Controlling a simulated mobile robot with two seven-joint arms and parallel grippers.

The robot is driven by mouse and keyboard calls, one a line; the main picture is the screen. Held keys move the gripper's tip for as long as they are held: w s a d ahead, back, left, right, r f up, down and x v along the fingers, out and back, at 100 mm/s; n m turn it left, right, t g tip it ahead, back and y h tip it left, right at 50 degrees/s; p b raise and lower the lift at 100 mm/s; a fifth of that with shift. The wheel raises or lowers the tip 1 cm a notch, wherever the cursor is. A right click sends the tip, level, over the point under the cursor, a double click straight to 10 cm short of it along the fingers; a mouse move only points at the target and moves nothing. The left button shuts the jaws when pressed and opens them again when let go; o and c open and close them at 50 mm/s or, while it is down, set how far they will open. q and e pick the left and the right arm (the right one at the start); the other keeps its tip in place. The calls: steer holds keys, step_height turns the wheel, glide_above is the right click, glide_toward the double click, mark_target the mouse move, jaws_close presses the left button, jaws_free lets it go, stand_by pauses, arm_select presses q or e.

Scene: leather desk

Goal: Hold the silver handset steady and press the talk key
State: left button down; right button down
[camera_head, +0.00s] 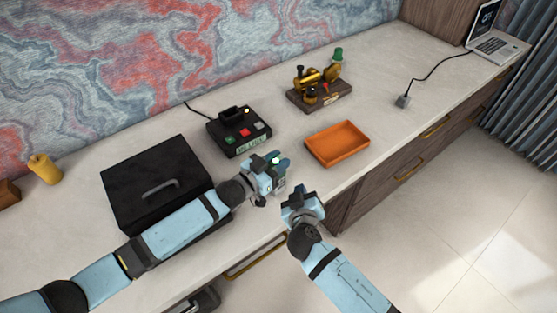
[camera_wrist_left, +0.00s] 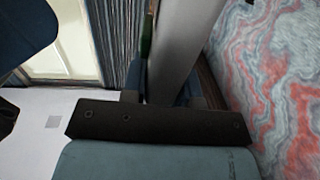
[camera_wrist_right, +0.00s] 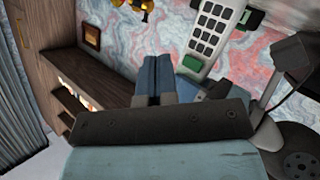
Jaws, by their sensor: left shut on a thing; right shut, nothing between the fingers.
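My left gripper (camera_head: 275,168) is shut on the silver handset (camera_wrist_right: 207,38) and holds it up in front of the desk's near edge. In the left wrist view the handset's plain grey side (camera_wrist_left: 186,40) rises between the fingers. My right gripper (camera_head: 299,196) is shut and empty, just below and right of the left one. Its blue fingertips also show in the right wrist view (camera_wrist_right: 153,65), left of the green key and apparently apart from it.
A black base unit with coloured buttons (camera_head: 238,130), an orange tray (camera_head: 338,143) and a brass device (camera_head: 319,88) stand behind the grippers. A laptop (camera_head: 493,40) is far right.

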steer(key=shift+s+d, duration=0.7)
steer(key=shift+s, duration=0.1)
steer(key=shift+f, duration=0.1)
stand_by(1.5)
steer(key=shift+s+d+f, duration=0.1)
steer(key=shift+s+d, duration=1)
steer(key=shift+s, duration=0.15)
steer(key=w+a, duration=0.6)
steer(key=shift+w, duration=0.3)
steer(key=shift+w, duration=0.1)
stand_by(1.4)
steer(key=shift+w+a, duration=0.2)
steer(key=shift+a, duration=0.05)
